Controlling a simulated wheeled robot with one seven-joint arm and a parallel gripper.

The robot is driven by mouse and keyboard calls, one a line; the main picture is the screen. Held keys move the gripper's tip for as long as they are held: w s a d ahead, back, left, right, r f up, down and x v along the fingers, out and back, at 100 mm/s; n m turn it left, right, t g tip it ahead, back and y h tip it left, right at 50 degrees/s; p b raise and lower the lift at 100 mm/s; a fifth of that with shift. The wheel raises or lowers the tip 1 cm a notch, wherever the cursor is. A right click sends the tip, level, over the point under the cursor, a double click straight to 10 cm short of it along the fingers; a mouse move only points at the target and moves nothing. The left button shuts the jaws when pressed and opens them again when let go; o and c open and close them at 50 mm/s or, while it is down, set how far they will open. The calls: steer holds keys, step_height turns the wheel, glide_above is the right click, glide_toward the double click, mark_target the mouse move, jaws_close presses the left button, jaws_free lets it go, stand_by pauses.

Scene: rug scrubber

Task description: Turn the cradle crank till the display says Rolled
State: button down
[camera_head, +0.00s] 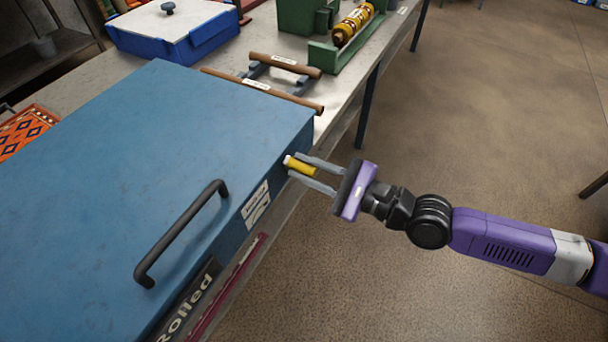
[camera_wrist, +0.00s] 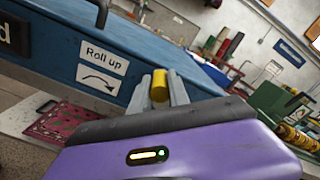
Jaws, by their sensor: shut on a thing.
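My gripper (camera_head: 294,165) is shut on the yellow crank handle (camera_head: 302,167), just off the right side of the large blue box (camera_head: 130,140). The wrist view also shows the yellow handle (camera_wrist: 160,88) between my two fingers. The crank's arm and its joint to the box are hidden. A dark display panel (camera_head: 187,308) on the box's front side reads "Rolled"; only its last letter shows in the wrist view (camera_wrist: 5,33). A white label (camera_wrist: 101,67) on the same side reads "Roll up" above a curved arrow.
A black bar handle (camera_head: 182,232) stands up from the blue lid. Brown rollers on a rack (camera_head: 284,65), a green stand (camera_head: 323,58) and a blue tub with a white lid (camera_head: 172,35) are on the bench behind. Open floor (camera_head: 480,120) lies to the right.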

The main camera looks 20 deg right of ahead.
steer(key=shift+w+d+m, duration=0.1)
steer(key=shift+d+m, duration=0.1)
steer(key=shift+m, duration=0.2)
steer(key=c, duration=1.3)
jaws_free()
steer(key=shift+o, duration=0.2)
steer(key=b+v, duration=0.2)
steer(key=v, duration=0.5)
steer(key=shift+s+d+b, duration=0.25)
steer(key=shift+s+b, duration=0.05)
steer(key=shift+b, duration=0.05)
